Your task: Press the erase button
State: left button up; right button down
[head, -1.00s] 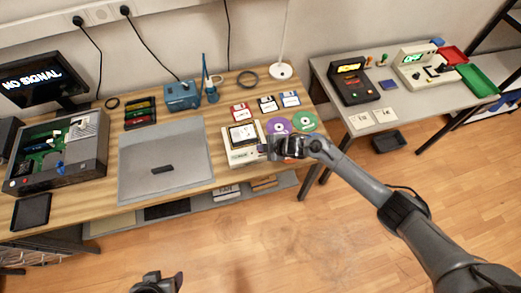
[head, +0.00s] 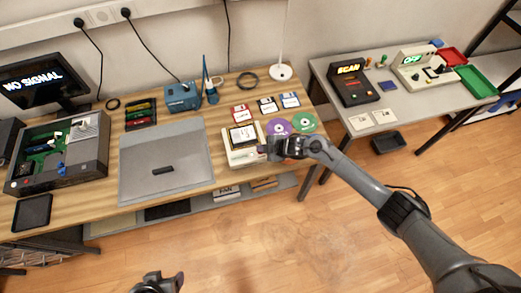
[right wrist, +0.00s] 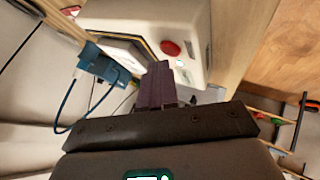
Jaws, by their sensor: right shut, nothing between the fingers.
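A beige device (head: 243,157) with a dark-framed panel on top sits at the right part of the wooden bench. In the right wrist view its casing (right wrist: 190,18) carries a round red button (right wrist: 170,48) and a small green mark beside it. No lettering is readable there, so I cannot tell which control is labelled erase. My right gripper (head: 266,149) is at the device's right side, shut and empty. Its fingertips (right wrist: 161,68) appear just short of the red button in the wrist view; contact is not clear. My left gripper (head: 160,282) is partly visible at the bottom edge, away from the bench.
Discs (head: 304,122) and several floppy disks (head: 267,104) lie behind the right gripper. A grey mat (head: 165,177) lies left of the device. The right table holds a black unit reading SCAN (head: 352,86) and a beige unit reading OFF (head: 425,72).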

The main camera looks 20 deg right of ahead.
jog(key=shift+r, duration=0.3)
notch_tip(320, 180, up, 5)
jog(key=p, duration=0.4)
jog(key=shift+p, duration=0.4)
dwell(0.5)
